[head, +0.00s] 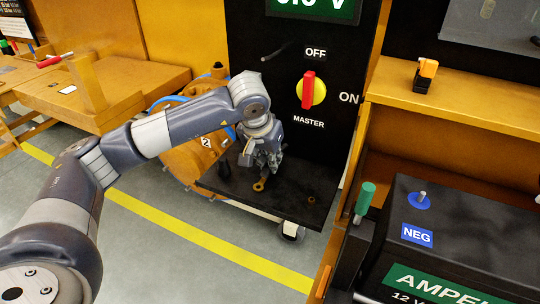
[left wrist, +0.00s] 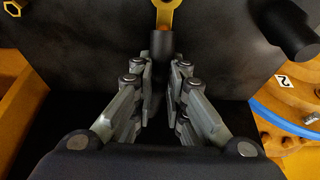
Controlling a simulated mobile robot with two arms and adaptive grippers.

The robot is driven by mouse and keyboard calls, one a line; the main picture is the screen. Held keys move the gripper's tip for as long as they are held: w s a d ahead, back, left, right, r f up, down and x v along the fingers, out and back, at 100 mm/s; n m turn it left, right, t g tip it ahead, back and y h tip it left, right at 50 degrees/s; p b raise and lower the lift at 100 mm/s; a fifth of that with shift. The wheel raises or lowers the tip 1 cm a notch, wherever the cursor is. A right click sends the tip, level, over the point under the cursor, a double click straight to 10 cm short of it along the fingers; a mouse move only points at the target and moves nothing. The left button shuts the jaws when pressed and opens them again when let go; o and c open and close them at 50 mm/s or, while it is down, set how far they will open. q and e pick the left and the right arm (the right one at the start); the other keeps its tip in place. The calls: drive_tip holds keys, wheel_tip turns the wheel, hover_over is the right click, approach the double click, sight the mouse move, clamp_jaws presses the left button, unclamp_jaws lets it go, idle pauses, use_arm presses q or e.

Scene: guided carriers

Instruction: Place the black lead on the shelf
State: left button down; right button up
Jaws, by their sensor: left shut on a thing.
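The black lead's end shows in the left wrist view as a dark sleeve (left wrist: 162,44) with a yellow ring lug (left wrist: 165,14). In the head view the lug (head: 259,185) hangs just below my left gripper (head: 268,164). My left gripper (left wrist: 163,75) is shut on the lead, with the sleeve between its fingertips. The black shelf (head: 290,208) at the foot of the panel lies beneath the gripper. I cannot tell whether the lug touches it. The rest of the lead is hidden. My right gripper is not in view.
A black panel with a red MASTER switch (head: 309,90) rises behind the shelf. A small ring-like nut (head: 311,199) lies on the shelf. An orange carrier with blue hose (head: 190,160) stands left. A black battery with a NEG label (head: 417,235) is at right.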

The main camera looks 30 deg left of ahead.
sight(262, 182)
use_arm(q)
drive_tip(key=shift+f, duration=0.15)
drive_tip(key=c, duration=1.6)
unclamp_jaws()
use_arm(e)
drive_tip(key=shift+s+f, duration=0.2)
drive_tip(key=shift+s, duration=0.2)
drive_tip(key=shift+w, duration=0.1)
